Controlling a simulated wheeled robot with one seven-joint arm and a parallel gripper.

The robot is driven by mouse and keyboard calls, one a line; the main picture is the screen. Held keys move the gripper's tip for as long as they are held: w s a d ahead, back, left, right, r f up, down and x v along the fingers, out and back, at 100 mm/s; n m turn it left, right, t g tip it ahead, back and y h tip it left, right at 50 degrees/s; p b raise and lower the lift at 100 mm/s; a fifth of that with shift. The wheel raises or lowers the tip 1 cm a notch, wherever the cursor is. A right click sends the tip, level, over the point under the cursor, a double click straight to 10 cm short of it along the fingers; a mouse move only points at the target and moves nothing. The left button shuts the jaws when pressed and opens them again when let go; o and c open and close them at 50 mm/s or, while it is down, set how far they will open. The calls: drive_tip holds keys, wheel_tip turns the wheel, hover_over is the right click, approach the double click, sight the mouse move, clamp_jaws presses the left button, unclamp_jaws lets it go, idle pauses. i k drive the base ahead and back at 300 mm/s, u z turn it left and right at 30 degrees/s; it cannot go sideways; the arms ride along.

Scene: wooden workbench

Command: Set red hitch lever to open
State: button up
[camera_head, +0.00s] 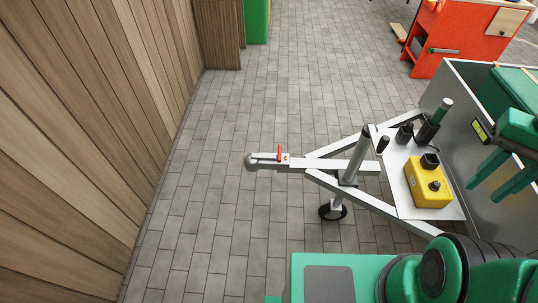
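The red hitch lever (279,153) is a small upright red handle on the grey coupling head (252,161) at the tip of the trailer's A-shaped drawbar (325,166). It stands near the middle of the head view, with nothing touching it. My gripper (484,192) is at the right edge, in front of the trailer's side. Its two green fingers point down and left, spread apart, with nothing between them. It is well to the right of the lever.
A jockey wheel (332,211) and its post (356,155) stand behind the coupling. A yellow box (427,183) sits on a white plate by the grey trailer body (455,90). A wooden wall (70,130) runs along the left. An orange cabinet (466,36) stands at the back. Tiled floor around the coupling is clear.

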sight(266, 154)
drive_tip(key=z, duration=1)
drive_tip(key=k, duration=1.25)
drive_tip(key=u, duration=1.45)
drive_tip(key=i, duration=0.5)
drive_tip(key=u, duration=0.1)
